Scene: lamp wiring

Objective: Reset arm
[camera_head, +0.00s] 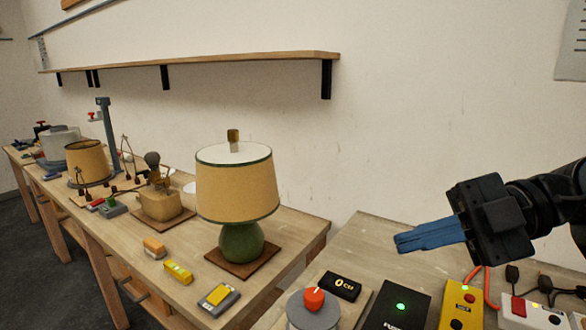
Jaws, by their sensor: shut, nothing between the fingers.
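My gripper (400,241) is at the right, held in the air above the right-hand bench (367,235). Its blue fingers are together and point left, with nothing between them. My dark arm comes in from the right edge. The lamp (236,190), with a yellow shade and a green round base, stands upright on a brown board on the left bench. The gripper is well to the right of the lamp and apart from it.
Below my gripper are a black box (398,305) with a green light, a yellow box (462,308), a red-knobbed dial (314,299) and red and black cables. Small blocks (178,272) lie on the left bench. A shelf (200,62) runs along the wall. The air between gripper and lamp is clear.

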